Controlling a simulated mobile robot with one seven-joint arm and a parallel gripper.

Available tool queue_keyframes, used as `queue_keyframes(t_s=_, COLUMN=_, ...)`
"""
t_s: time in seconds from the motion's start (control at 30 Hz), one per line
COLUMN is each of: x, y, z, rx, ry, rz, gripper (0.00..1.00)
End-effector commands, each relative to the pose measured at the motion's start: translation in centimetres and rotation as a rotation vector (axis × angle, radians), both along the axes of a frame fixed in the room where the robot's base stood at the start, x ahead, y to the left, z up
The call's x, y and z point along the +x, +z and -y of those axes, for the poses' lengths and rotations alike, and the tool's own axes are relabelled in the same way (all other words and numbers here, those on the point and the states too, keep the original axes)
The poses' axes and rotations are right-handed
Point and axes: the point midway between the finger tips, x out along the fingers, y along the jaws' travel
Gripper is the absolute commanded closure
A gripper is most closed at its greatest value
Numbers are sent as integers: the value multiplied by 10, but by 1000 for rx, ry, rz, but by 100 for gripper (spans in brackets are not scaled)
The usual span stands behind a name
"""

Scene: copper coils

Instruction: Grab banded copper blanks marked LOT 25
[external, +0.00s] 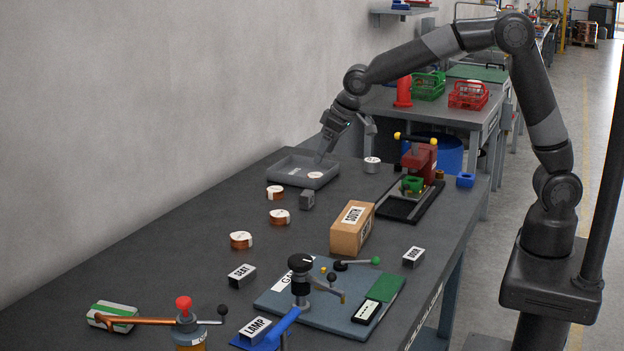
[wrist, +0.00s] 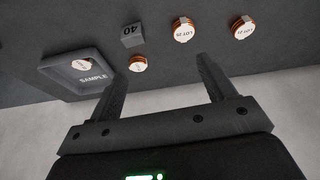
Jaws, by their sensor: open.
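The copper blank whose label reads LOT 25 (wrist: 183,30) is a short copper disc with a white top, standing on the bench beyond my fingertips in the wrist view; it appears to be the middle blank in the external view (external: 280,217). A similar blank (wrist: 243,27) is to its right, its label perhaps LOT 21 or 27. Another (wrist: 138,63) lies nearer, its label unreadable. A further one (wrist: 82,65) is inside the grey SAMPLE tray (wrist: 55,80). My gripper (wrist: 163,72) is open and empty; in the external view (external: 321,158) it is above the tray.
A grey block marked 40 (wrist: 132,35) stands between tray and blanks. A cardboard box (external: 352,230) and a red press (external: 418,160) stand to the right. A SEAT block (external: 242,276) and a blue-grey fixture plate (external: 330,300) are nearer the camera. The wall borders the bench's left side.

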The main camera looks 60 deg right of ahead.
Motion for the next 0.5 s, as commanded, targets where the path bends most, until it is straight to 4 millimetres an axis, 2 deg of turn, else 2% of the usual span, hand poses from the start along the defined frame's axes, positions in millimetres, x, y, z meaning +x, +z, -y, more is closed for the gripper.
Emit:
queue_keyframes(t_s=0.03, x=13, y=-16, z=-12, rx=-5, ry=9, rz=-7, gripper=24)
queue_keyframes(t_s=0.2, x=43, y=-54, z=-43, rx=-11, ry=28, rz=-13, gripper=24)
queue_keyframes(t_s=0.33, x=55, y=-71, z=-56, rx=-15, ry=35, rz=-14, gripper=24)
queue_keyframes(t_s=0.5, x=62, y=-87, z=-62, rx=-16, ry=37, rz=-16, gripper=24)
